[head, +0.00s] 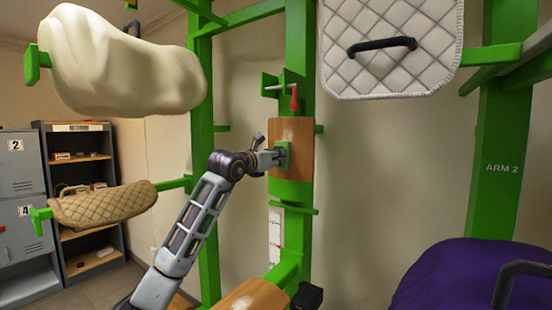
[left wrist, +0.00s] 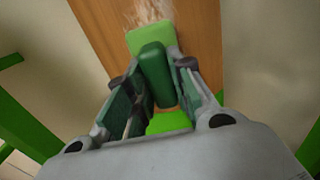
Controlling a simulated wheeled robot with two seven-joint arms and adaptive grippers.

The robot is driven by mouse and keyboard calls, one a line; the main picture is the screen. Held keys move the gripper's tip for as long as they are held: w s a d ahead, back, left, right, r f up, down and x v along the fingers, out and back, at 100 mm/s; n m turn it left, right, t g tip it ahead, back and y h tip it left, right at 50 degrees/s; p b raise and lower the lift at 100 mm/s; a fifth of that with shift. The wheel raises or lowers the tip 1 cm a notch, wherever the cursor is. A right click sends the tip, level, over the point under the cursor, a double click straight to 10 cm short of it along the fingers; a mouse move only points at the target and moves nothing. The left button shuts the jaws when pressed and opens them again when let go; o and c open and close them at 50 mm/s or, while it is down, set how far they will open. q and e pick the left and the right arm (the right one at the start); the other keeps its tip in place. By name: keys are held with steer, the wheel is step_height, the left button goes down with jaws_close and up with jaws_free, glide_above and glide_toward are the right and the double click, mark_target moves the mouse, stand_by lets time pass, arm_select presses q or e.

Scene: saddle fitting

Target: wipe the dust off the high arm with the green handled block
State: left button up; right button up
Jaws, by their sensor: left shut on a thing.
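My left gripper (head: 277,157) is shut on the green handled block (head: 286,152). The wrist view shows the fingers (left wrist: 158,88) on both sides of its dark green handle (left wrist: 154,72), with the bright green block (left wrist: 150,37) beyond. The block is at the wooden face (head: 292,186) on the upright green post; I cannot tell whether it touches. Pale dust streaks (left wrist: 150,10) lie on the wood (left wrist: 198,20) just past the block in the wrist view. Part of the wood is hidden behind the block and gripper. My right gripper is not in view.
A red-tipped lever (head: 294,98) sits above the wooden face. A cream saddle-like pad (head: 125,65) hangs upper left, a quilted tan one (head: 103,204) below it. A quilted white pad (head: 392,60) hangs upper right, a purple cover (head: 460,275) lower right. Shelves (head: 85,195) stand at left.

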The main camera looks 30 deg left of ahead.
arm_select(q)
steer(key=shift+f, duration=0.1)
steer(key=shift+a+f+b, duration=0.15)
steer(key=shift+f+b, duration=0.85)
steer(key=shift+f, duration=0.15)
steer(key=shift+w+f+b, duration=0.1)
steer(key=shift+f+b, duration=0.3)
steer(key=shift+f, duration=0.05)
steer(key=shift+f, duration=0.25)
steer(key=shift+f+b, duration=1.45)
steer(key=shift+b, duration=0.05)
